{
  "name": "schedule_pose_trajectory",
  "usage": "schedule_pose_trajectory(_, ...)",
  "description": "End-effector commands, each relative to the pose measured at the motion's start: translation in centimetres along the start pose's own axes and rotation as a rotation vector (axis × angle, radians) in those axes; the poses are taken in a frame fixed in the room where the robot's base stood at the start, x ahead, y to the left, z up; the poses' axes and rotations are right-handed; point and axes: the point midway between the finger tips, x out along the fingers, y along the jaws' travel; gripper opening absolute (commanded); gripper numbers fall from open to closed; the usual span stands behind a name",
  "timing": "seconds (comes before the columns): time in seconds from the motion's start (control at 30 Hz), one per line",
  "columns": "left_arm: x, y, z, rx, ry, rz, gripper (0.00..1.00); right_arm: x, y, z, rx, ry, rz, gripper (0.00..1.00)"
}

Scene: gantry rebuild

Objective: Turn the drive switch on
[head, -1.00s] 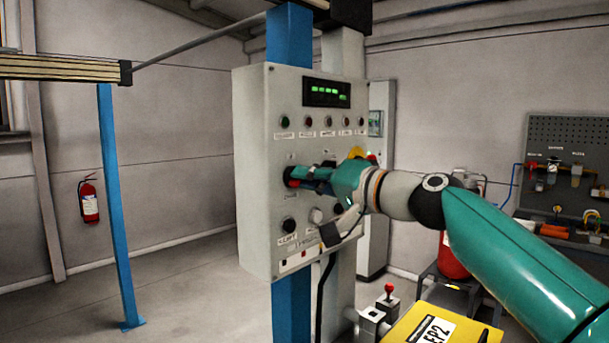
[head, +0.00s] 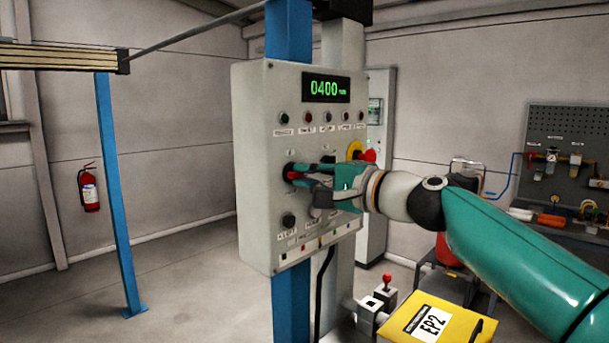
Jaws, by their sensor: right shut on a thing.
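The control panel (head: 255,120) is a light grey box on a blue post. A dark rotary switch with a red part (head: 289,172), which I take as the drive switch, sits at the panel's left, in the middle row. My right gripper (head: 296,173) reaches in from the right and is shut on this switch. Its fingers hide much of the knob, and the label there is too small to read. The panel's display (head: 326,88) shows green digits, 0400. My left gripper is not in view.
Another dark knob (head: 289,221) is below the switch. A yellow box marked EP2 (head: 452,310) and a red-topped lever (head: 387,282) stand at the lower right.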

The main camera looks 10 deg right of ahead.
Motion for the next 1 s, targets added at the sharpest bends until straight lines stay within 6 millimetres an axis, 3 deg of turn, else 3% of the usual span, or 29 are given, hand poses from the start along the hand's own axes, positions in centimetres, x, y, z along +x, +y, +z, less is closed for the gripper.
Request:
schedule_pose_trajectory(0.03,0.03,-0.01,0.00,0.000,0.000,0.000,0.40,0.18,0.71,0.00,0.007,-0.004,0.014,0.00)
schedule_pose_trajectory(0.4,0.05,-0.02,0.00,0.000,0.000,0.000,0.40,0.21,0.80,0.01,0.012,-0.005,0.015,0.00)
schedule_pose_trajectory(0.43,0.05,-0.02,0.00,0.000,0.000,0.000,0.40,0.21,0.81,0.01,0.012,-0.005,0.015,0.14)
schedule_pose_trajectory(0.57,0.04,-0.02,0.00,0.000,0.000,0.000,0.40,0.19,0.68,0.00,0.012,-0.004,0.013,0.36)
schedule_pose_trajectory(1.0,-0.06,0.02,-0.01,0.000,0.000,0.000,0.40,-0.66,0.19,-0.05,0.008,0.000,0.004,0.38)
